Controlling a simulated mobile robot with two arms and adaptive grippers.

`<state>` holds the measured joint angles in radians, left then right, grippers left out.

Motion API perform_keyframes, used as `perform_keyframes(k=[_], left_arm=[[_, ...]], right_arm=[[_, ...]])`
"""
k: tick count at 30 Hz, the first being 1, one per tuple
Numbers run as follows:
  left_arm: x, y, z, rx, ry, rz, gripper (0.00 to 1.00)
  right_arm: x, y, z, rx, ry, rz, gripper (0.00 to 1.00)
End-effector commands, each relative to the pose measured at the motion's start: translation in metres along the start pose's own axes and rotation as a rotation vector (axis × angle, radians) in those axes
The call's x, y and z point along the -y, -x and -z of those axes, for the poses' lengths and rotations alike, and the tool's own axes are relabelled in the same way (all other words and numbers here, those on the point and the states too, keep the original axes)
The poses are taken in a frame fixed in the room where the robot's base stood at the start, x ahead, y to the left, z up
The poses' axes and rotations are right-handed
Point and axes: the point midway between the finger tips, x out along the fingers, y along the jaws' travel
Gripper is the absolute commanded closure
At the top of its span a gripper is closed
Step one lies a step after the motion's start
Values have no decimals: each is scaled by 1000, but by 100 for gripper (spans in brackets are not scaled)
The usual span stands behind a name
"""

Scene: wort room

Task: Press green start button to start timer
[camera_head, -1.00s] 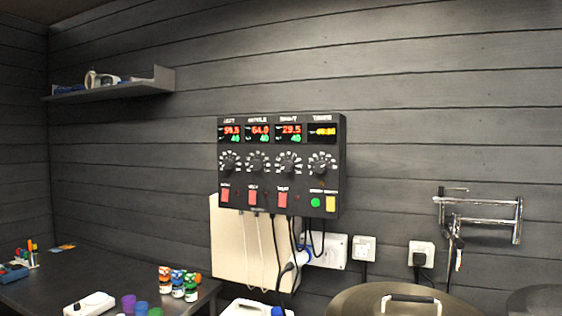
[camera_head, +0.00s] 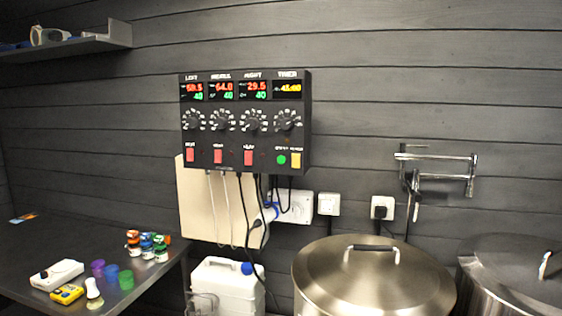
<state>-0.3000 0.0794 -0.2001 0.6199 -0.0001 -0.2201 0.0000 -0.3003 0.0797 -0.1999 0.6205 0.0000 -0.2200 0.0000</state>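The control panel (camera_head: 245,122) is a black box on the dark plank wall, near the middle of the head view. The round green start button (camera_head: 281,160) is at its lower right, under the timer column and left of a yellow button (camera_head: 295,160). The timer display (camera_head: 287,89) at the top right of the panel shows yellow digits that look like 45:00. Three red switches (camera_head: 218,156) sit left of the green button, with a row of black knobs (camera_head: 254,119) above. Neither of my grippers is in view.
A dark table (camera_head: 150,279) at the lower left holds small bottles, coloured cups and devices. A white canister (camera_head: 228,285) stands below the panel. Lidded steel kettles (camera_head: 373,283) stand at the lower right. Cables hang under the panel. A shelf (camera_head: 100,41) is at the upper left.

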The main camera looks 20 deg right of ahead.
Motion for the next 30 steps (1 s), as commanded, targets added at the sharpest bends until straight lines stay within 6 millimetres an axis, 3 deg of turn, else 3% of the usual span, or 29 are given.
perform_keyframes(k=[1,10,30], left_arm=[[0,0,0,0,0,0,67],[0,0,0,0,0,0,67],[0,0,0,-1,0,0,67]], right_arm=[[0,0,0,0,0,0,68],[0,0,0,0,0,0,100],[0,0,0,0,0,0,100]])
